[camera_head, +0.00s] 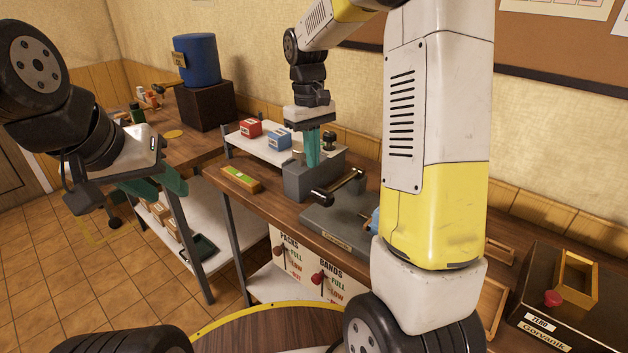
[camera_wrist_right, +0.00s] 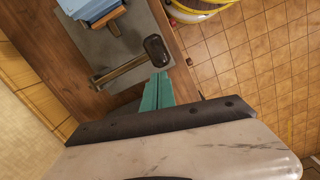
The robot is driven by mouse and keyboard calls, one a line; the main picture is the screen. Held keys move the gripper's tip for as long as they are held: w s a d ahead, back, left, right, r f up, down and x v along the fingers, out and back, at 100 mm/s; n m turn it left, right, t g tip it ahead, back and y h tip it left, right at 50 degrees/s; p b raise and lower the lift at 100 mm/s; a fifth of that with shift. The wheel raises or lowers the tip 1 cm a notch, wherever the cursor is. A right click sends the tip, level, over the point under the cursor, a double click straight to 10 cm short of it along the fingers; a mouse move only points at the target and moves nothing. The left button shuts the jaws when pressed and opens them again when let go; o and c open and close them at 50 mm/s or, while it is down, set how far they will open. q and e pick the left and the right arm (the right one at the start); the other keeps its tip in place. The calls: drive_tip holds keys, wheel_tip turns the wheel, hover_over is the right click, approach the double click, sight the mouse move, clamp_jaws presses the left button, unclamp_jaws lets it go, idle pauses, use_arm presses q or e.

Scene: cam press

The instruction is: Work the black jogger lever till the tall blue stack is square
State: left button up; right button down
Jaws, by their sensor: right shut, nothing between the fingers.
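The black jogger lever (camera_head: 321,197) has a dark knob on a metal bar, over a grey plate (camera_head: 340,220) on the bench. In the right wrist view, the lever's black knob (camera_wrist_right: 157,50) is just beyond my right fingertips. My right gripper (camera_head: 313,165) is shut and empty, pointing down beside the lever; I cannot tell whether it touches. Its teal fingers show together in the wrist view (camera_wrist_right: 158,78). The blue stack (camera_wrist_right: 92,8) is cut off at the wrist view's top edge; in the head view my right arm hides most of it (camera_head: 375,220). My left gripper (camera_head: 155,190) is open and empty, left of the bench.
A grey block (camera_head: 300,182) stands behind the lever. A red box (camera_head: 250,128) and a blue box (camera_head: 278,139) sit on a white shelf. A green-yellow item (camera_head: 241,179) lies at the bench's left. A wooden frame (camera_head: 575,277) stands at the right.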

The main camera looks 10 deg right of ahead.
sight(323, 191)
drive_tip(key=s+r, duration=0.1)
drive_tip(key=s+d+r, duration=0.1)
drive_tip(key=shift+s+d+r, duration=0.15)
drive_tip(key=shift+s+r, duration=0.1)
drive_tip(key=shift+s, duration=0.15)
drive_tip(key=shift+s+d+f, duration=0.1)
drive_tip(key=shift+s+f, duration=0.1)
drive_tip(key=shift+f, duration=1.55)
drive_tip(key=shift+s+d+f, duration=0.1)
drive_tip(key=shift+s+f, duration=0.05)
drive_tip(key=shift+f, duration=1.6)
